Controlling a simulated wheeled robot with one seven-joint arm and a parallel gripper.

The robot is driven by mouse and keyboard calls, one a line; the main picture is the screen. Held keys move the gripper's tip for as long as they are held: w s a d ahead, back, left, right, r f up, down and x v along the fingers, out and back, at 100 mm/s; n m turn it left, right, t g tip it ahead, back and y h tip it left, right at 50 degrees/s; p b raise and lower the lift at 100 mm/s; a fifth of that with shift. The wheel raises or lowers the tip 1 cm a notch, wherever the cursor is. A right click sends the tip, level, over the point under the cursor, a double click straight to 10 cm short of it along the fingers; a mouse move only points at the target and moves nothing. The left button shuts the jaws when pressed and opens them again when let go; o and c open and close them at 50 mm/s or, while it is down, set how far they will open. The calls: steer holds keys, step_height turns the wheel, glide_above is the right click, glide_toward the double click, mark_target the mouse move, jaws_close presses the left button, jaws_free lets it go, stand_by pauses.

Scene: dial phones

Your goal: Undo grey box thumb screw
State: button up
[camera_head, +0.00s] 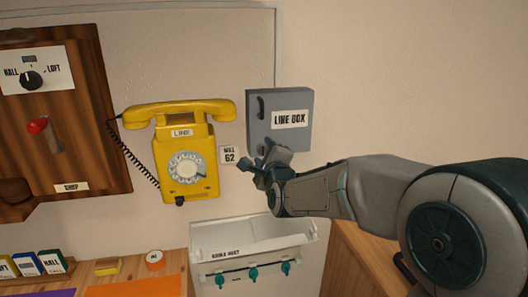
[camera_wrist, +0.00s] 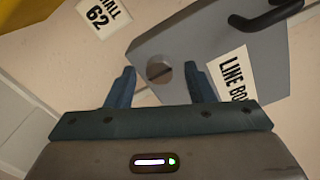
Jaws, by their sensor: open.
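The grey box (camera_head: 285,100), labelled LINE BOX, is mounted on the wall right of the yellow phone. Its thumb screw (camera_wrist: 159,69) is a round, slotted brownish-grey head at the box's lower left corner in the wrist view. In the head view my gripper hides or crowds that corner. My gripper (camera_head: 258,161) is at the box's lower edge, its fingers open. In the wrist view the screw lies between the two fingertips, with a visible gap on each side. I cannot tell how far the fingertips reach around it in depth.
A dark handle (camera_head: 261,106) sits on the box's left side. The yellow phone (camera_head: 184,160) hangs to the left, with a HALL 62 card (camera_head: 229,154) between. A white tray with teal hooks (camera_head: 252,247) is below. The wall above and right is clear.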

steer(key=shift+w+a, duration=0.15)
steer(key=shift+w, duration=0.35)
steer(key=c, duration=1)
